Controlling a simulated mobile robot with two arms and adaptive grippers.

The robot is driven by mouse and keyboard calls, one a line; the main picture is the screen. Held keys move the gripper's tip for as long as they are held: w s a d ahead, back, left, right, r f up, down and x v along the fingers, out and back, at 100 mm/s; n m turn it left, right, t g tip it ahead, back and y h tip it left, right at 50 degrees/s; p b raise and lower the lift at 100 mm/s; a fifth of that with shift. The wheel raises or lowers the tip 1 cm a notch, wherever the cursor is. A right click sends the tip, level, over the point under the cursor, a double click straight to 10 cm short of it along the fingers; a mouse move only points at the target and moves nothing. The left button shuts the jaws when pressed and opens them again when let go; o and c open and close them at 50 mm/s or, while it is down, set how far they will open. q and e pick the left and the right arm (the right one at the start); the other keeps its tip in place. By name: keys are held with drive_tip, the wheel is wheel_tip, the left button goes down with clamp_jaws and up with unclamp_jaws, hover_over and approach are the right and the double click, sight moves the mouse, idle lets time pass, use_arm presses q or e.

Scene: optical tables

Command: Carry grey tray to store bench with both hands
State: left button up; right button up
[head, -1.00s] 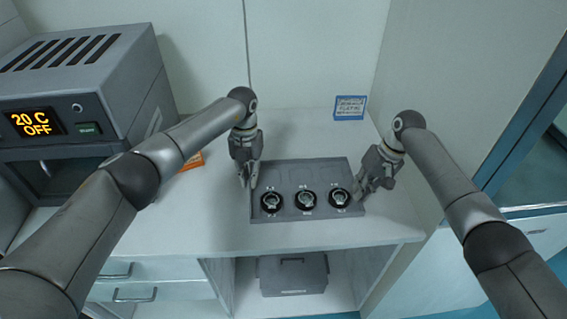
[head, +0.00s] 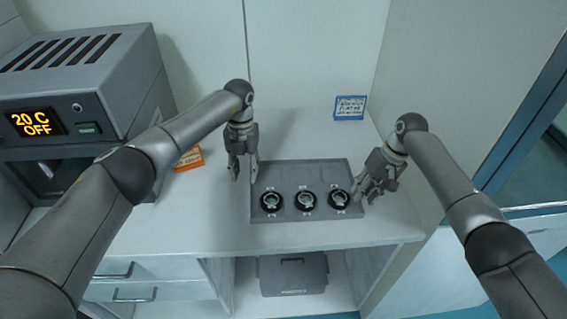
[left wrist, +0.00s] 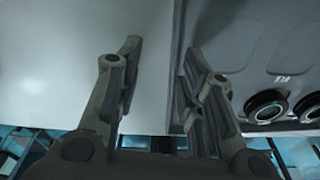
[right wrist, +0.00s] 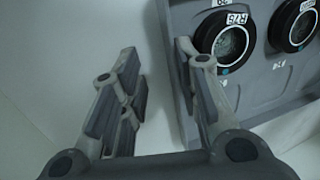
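The grey tray (head: 286,176) lies flat on the white bench top. It holds three round black-rimmed pieces (head: 305,201) in a row. My left gripper (head: 245,179) is open at the tray's left edge; in the left wrist view one finger overlaps the tray edge and the other is over bare bench. My right gripper (head: 371,195) is open at the tray's right edge; in the right wrist view one finger overlaps the tray edge (right wrist: 176,75) and the other is outside it. Neither gripper is shut on the tray. Whether the fingertips touch it I cannot tell.
A grey oven-like box (head: 85,85) reading "20 C OFF" stands at the left. An orange label (head: 188,158) and a blue-edged sign (head: 350,108) stand on the bench. A wall closes off the right side. A dark grey case (head: 293,275) sits on the shelf below.

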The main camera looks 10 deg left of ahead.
drive_tip(key=shift+r, duration=0.15)
use_arm(q)
wheel_tip(320, 180, up, 9)
drive_tip(key=w, duration=0.1)
drive_tip(key=shift+r, duration=0.2)
use_arm(e)
drive_tip(key=v, duration=1.1)
drive_tip(key=shift+r, duration=0.35)
use_arm(q)
drive_tip(key=shift+w, duration=0.1)
use_arm(e)
drive_tip(key=shift+d, duration=0.15)
use_arm(q)
drive_tip(key=shift+f, duration=0.1)
use_arm(e)
drive_tip(key=shift+s+f, duration=0.1)
